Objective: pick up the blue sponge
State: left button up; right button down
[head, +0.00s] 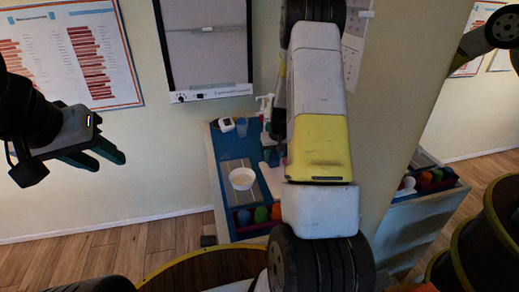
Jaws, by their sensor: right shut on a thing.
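I cannot make out the blue sponge in the head view. My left gripper (100,157) is at the left, in front of the wall, far from the trolley. Only a dark edge of my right gripper (280,108) shows beside the arm, above the blue-topped trolley (219,148). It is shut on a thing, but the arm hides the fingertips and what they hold.
The trolley top holds a white bowl (242,179) on a grey mat, a blue cup (242,126), a small white device (226,125) and a white bottle (265,105). A bin with coloured balls (261,214) is at its front.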

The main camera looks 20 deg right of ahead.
jog(key=shift+v, duration=1.2)
jog(key=s+a, duration=0.3)
jog(key=s, duration=0.4)
jog(key=s+a+r, duration=0.1)
jog(key=s+a, duration=0.3)
jog(key=s, duration=0.2)
jog(key=shift+s+r, duration=0.15)
jog(key=shift+s, duration=0.25)
